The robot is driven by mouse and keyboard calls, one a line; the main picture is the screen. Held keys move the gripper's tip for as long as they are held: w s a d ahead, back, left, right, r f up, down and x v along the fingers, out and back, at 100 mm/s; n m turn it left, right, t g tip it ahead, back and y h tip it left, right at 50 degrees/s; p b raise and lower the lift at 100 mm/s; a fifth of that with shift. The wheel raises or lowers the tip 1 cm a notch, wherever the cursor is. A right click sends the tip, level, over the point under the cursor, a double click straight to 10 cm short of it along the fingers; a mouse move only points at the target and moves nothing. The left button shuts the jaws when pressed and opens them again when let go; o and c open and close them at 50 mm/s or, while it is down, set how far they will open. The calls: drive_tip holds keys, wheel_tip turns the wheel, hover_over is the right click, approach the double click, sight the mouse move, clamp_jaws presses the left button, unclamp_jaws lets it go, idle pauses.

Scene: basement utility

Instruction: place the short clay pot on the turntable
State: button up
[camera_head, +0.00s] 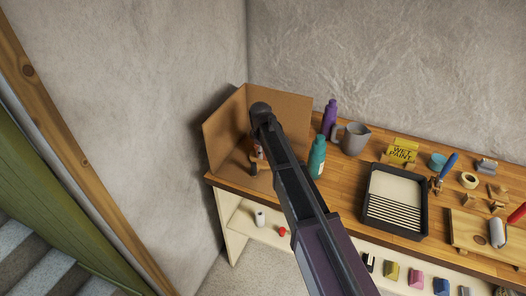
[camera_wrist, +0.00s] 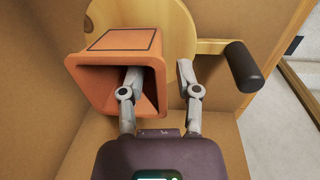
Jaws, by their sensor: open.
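The short clay pot (camera_wrist: 125,41) is an orange, square-sided pot with a dark outlined square on one side. In the wrist view its mouth faces my gripper and its body overlaps the pale wooden turntable (camera_wrist: 180,22); I cannot tell whether they touch. My gripper (camera_wrist: 160,71) is open, with its left finger inside the pot's mouth and its right finger outside, so the pot's right wall lies between them. In the head view my arm mostly hides the pot and the turntable.
A dark-gripped handle (camera_wrist: 244,66) sticks out right of the turntable. Cardboard panels (camera_head: 226,130) close in the corner. A teal bottle (camera_head: 317,157), purple bottle (camera_head: 329,118), grey jug (camera_head: 354,138) and paint tray (camera_head: 424,213) stand to the right on the bench.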

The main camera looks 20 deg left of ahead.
wheel_tip(320, 180, up, 10)
drive_tip(key=s+p, duration=0.1)
drive_tip(key=p, duration=0.9)
drive_tip(key=shift+r, duration=0.25)
drive_tip(key=shift+s, duration=0.1)
